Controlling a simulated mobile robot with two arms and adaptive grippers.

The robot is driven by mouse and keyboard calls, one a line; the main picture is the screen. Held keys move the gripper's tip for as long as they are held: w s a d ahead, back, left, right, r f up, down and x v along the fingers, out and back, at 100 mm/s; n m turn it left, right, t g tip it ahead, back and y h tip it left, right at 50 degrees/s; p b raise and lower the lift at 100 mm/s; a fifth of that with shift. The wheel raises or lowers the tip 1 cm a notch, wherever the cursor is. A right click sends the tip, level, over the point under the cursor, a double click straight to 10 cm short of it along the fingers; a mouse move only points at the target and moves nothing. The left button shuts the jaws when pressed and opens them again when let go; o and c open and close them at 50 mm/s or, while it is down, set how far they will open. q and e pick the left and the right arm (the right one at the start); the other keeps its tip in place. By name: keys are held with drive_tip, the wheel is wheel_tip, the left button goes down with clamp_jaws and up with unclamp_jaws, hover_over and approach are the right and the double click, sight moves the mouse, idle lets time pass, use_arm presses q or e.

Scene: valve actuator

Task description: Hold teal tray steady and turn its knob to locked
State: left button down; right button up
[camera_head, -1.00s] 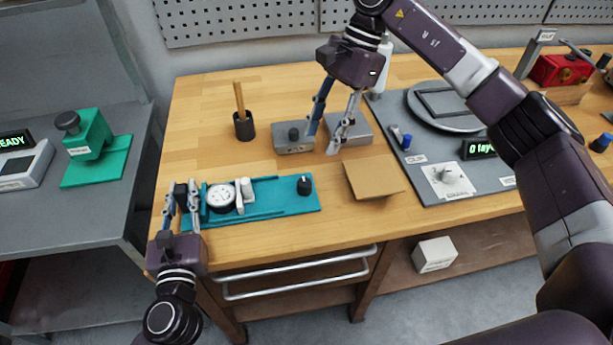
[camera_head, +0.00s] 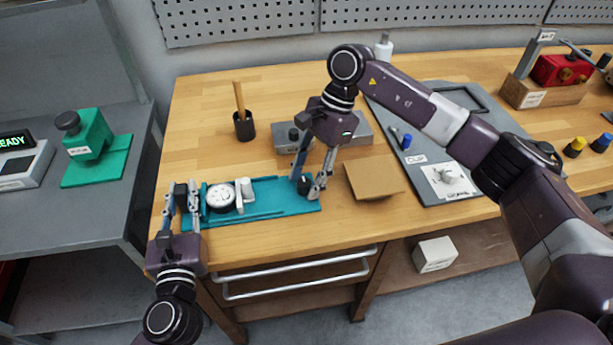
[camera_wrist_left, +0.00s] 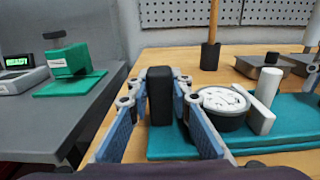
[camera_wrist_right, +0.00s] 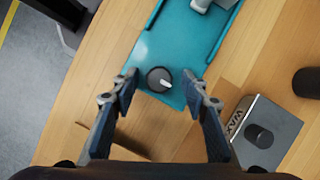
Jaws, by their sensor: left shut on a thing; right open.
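The teal tray (camera_head: 270,199) lies on the wooden table at the left front. A round white-faced gauge (camera_head: 220,197) and a white upright part (camera_head: 246,189) sit on its left half. Its black knob (camera_wrist_right: 159,80), with a white pointer mark, is at its right end. My left gripper (camera_head: 181,190) is shut on the black upright grip (camera_wrist_left: 160,95) at the tray's left end. My right gripper (camera_head: 309,188) is open, its fingers on either side of the knob and apart from it in the right wrist view (camera_wrist_right: 163,82). The knob is partly hidden in the head view.
A tan square pad (camera_head: 374,178) lies just right of the tray. Grey blocks (camera_head: 357,130) stand behind my right gripper. A black cup (camera_head: 244,126) with a wooden stick stands behind the tray. A green fixture (camera_head: 90,140) is on the left grey bench.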

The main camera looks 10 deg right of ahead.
use_arm(q)
drive_tip(key=shift+f, duration=0.1)
use_arm(e)
drive_tip(key=shift+c, duration=0.2)
clamp_jaws()
drive_tip(key=shift+m, duration=0.4)
drive_tip(key=m+t, duration=0.1)
drive_tip(key=m, duration=0.2)
drive_tip(key=shift+s+m+t, duration=0.1)
drive_tip(key=shift+m+t, duration=0.3)
drive_tip(key=m+t, duration=0.1)
drive_tip(key=m, duration=0.3)
drive_tip(key=shift+s+t, duration=0.15)
drive_tip(key=shift+t, duration=0.25)
drive_tip(key=m, duration=0.2)
drive_tip(key=m+t, duration=0.1)
drive_tip(key=m, duration=0.2)
drive_tip(key=shift+s+a+t+h, duration=0.1)
drive_tip(key=shift+a+t+h, duration=0.05)
drive_tip(key=shift+t+h, duration=0.2)
drive_tip(key=m+h, duration=0.1)
drive_tip(key=m, duration=0.3)
drive_tip(key=shift+a+t, duration=0.1)
drive_tip(key=shift+t, duration=0.25)
drive_tip(key=shift+m+h, duration=0.25)
drive_tip(key=shift+m, duration=0.05)
